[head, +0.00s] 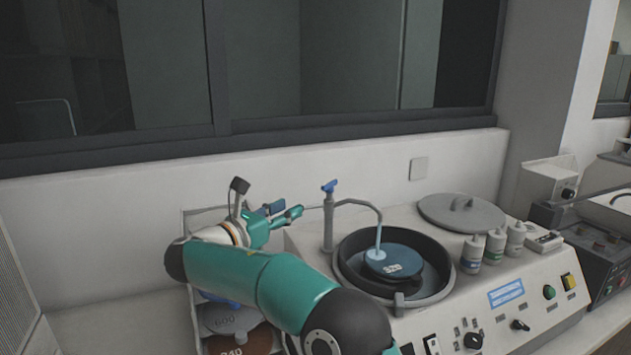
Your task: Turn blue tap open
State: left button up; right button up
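The tap (328,222) stands upright on the left of the machine's top, with a blue handle on its head. My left gripper is out of view.
A round grey lid (461,212) lies behind the bowl. Several white bottles (472,254) stand to its right. Knobs and buttons line the front panel (475,335). A rack (193,302) with discs is left of the machine, partly hidden by my arm.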

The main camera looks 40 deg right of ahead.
jog(key=p, duration=0.5)
send_near(336, 182)
jog(key=x, duration=0.7)
jog(key=shift+w+a+f, duration=0.1)
jog(key=shift+w+f, duration=0.05)
jog(key=shift+w, duration=0.2)
jog(key=shift+w+d+f, duration=0.1)
jog(key=shift+d, duration=0.45)
